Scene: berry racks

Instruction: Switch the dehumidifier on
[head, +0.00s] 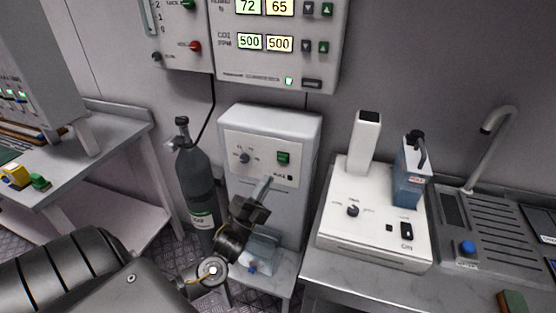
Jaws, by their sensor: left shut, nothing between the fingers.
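The dehumidifier appears to be the pale box (301,205) standing in the middle against the wall; its label is too small to read surely. Its front panel has a round knob (244,157) on the left and a green switch (283,157) on the right. Whether the switch is on or off cannot be told. My left gripper (264,184) is shut and empty in front of the box, below the knob and switch. It hides part of the lower front. A gap to the panel is hard to judge. My right gripper is not in view.
A dark gas cylinder (196,185) stands left of the box. A white device (345,235) with a knob and a blue container (411,180) stands on the right counter beside a tap (490,125). A wall controller (270,55) reads 72, 65, 500 and 500.

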